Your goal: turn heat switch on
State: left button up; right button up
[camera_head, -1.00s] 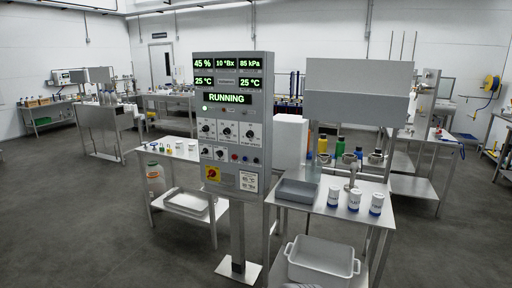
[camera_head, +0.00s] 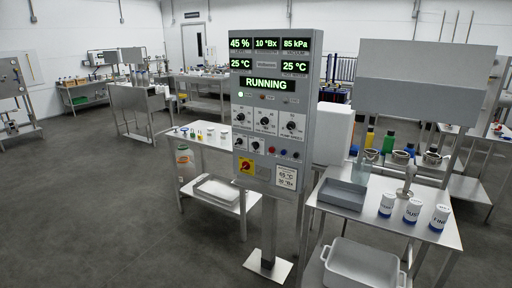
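The grey control panel (camera_head: 272,110) stands upright on a post just right of the middle of the head view. Its displays (camera_head: 267,84) read 45 %, 10 °Bx, 85 kPa, 25 °C twice and RUNNING. Below are black knobs (camera_head: 265,123) on white plates, smaller knobs (camera_head: 247,144), and red and blue round controls (camera_head: 283,153). A red rotary switch on a yellow plate (camera_head: 246,166) sits at the lower left. The labels are too small to tell which one is the heat switch. Neither of my grippers is in view.
Right of the panel, a steel table (camera_head: 395,228) holds a grey tray (camera_head: 343,194), white jars (camera_head: 411,211) and bottles. A white tub (camera_head: 362,265) is below it. Left of the panel is a smaller steel table (camera_head: 205,144). The floor (camera_head: 130,220) in front and left is clear.

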aim_at(255, 145)
jog(key=u, duration=0.45)
jog(key=i, duration=2.15)
jog(key=z, duration=0.3)
